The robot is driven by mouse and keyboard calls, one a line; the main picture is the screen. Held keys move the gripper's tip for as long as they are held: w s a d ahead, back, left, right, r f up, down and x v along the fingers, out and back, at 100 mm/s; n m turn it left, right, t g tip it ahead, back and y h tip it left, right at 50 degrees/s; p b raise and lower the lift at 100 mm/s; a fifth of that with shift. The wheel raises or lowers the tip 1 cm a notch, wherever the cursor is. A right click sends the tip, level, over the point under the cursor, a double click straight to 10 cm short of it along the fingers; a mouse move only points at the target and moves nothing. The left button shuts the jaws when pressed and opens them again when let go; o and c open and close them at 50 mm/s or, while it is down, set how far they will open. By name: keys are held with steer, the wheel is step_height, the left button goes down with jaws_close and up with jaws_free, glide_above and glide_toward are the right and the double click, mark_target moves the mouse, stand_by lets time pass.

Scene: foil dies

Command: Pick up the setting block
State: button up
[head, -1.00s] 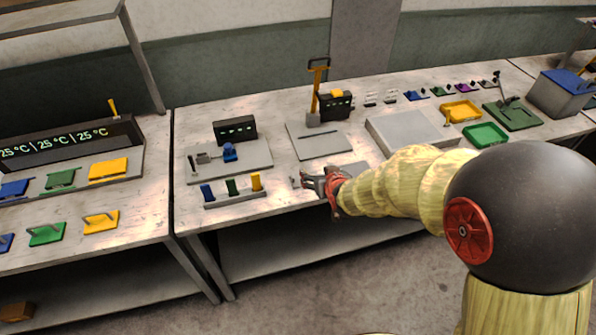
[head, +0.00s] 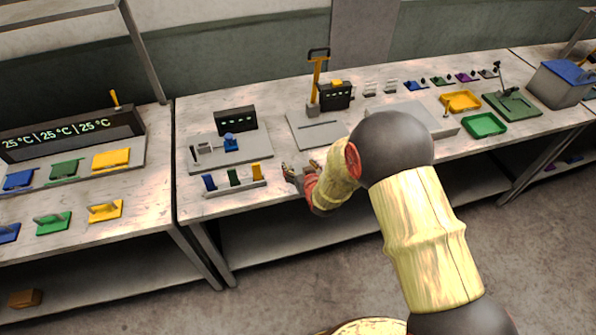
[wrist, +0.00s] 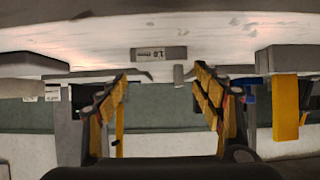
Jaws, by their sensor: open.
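A small grey block (wrist: 158,53) with a white label reading about 1.0 lies on the pale tabletop in the wrist view; it looks like the setting block. The wrist picture is upside down, with the table at the top. My gripper (wrist: 165,82) is open and empty, its yellow-padded fingers spread to either side of the block's line. The block appears ahead of the fingertips, apart from them. In the head view my gripper (head: 300,171) is low at the bench's front edge, and I cannot make out the block there.
A rack (head: 235,186) with blue, green and yellow pieces stands just left of my gripper. A grey plate (head: 205,160) with a blue fixture is behind it. A yellow-handled lever press (head: 315,85) stands farther back. Yellow (head: 461,102) and green (head: 483,125) trays are to the right.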

steer(key=shift+w+a+f, duration=0.15)
steer(key=shift+w+f, duration=0.05)
steer(key=shift+w, duration=0.25)
steer(key=shift+c, duration=0.4)
steer(key=c, duration=1.5)
steer(key=shift+r, duration=0.1)
